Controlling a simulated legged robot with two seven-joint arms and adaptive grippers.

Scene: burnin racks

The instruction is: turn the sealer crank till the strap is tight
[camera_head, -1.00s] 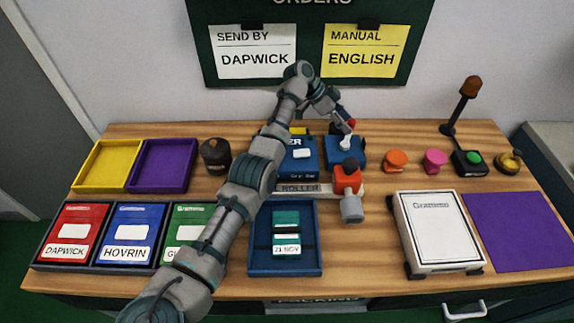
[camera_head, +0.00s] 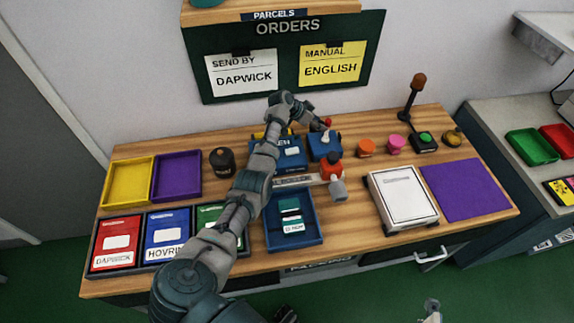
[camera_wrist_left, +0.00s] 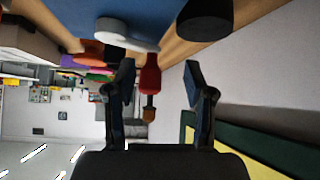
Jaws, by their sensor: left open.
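The blue sealer (camera_head: 324,149) stands toward the back of the bench, right of a larger blue machine. Its crank knob is red (camera_head: 327,121). In the left wrist view, the red knob (camera_wrist_left: 150,76) stands between the two dark fingers of my left gripper (camera_wrist_left: 160,84), nearer the left finger. The fingers are open and spread apart; I cannot tell whether the left one touches the knob. In the head view, my left gripper (camera_head: 322,124) is small and partly hidden at the sealer. The strap cannot be made out.
My left arm crosses above the trays. A blue tray (camera_head: 270,243) with a green item lies in front. An orange button (camera_head: 366,147), a pink button (camera_head: 396,144) and a beacon post (camera_head: 409,103) stand right of the sealer. A white box (camera_head: 402,197) lies at the front right.

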